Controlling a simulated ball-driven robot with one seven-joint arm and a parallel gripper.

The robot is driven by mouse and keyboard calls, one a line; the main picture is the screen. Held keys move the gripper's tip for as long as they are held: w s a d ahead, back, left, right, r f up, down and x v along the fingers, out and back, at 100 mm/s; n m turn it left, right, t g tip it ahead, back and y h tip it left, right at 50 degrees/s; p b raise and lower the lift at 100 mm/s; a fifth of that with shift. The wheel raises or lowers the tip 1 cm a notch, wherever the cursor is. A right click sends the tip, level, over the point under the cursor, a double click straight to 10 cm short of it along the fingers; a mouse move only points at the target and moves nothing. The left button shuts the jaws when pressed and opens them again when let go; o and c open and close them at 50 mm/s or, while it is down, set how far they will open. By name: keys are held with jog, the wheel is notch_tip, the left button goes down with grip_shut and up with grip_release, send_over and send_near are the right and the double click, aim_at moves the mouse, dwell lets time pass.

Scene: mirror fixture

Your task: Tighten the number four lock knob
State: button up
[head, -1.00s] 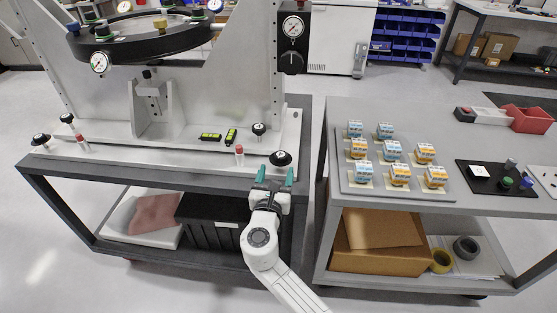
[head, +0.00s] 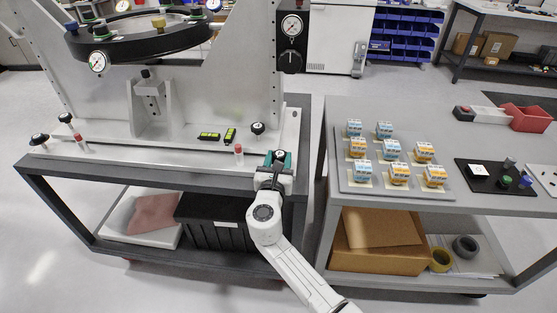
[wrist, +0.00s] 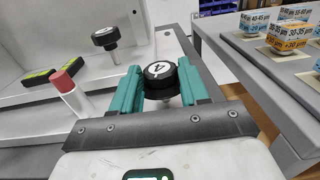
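The number four lock knob (wrist: 160,73) is a black knurled knob with a white top marked 4, on a pale stem. It stands at the right front corner of the fixture's base plate. My gripper (head: 279,158) is at this knob, with its two teal fingers on either side. In the wrist view the fingers (wrist: 160,88) flank the knob closely, with little or no gap. Whether they press on it is not clear. In the head view the knob is partly hidden by the gripper.
Another black knob (wrist: 106,37) stands behind, to the left. A red-capped post (wrist: 66,84) is close to the left finger. Two black-and-yellow levels (head: 219,135) lie on the plate. The right cart (head: 390,115) holds a tray of labelled blocks.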

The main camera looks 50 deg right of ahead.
jog(key=c, duration=0.6)
jog(key=shift+w+a+m+g, duration=0.1)
jog(key=shift+m+g, duration=0.2)
jog(key=shift+g, duration=0.1)
jog(key=m+g+h, duration=0.1)
jog(key=g, duration=0.1)
jog(key=m+g+h+b, duration=0.1)
jog(key=g, duration=0.1)
jog(key=shift+w+a+f+m, duration=0.1)
jog(key=shift+w+a+m, duration=0.05)
jog(key=shift+w+m, duration=0.25)
jog(key=m+g+b, duration=0.1)
jog(key=g, duration=0.1)
jog(key=m+g+h+b, duration=0.1)
jog(key=g, duration=0.1)
jog(key=shift+w+f+m, duration=0.1)
jog(key=shift+w+m, duration=0.1)
jog(key=shift+m, duration=0.1)
jog(key=m+g+b, duration=0.2)
jog(key=g+b, duration=0.1)
jog(key=m+g+b, duration=0.1)
jog(key=shift+w+g, duration=0.3)
jog(key=m+g+b, duration=0.1)
jog(key=g+b, duration=0.1)
jog(key=shift+w+m+b, duration=0.1)
jog(key=shift+m+b, duration=0.2)
jog(key=shift+b, duration=0.1)
jog(key=shift+g+y, duration=0.3)
jog(key=shift+g, duration=0.2)
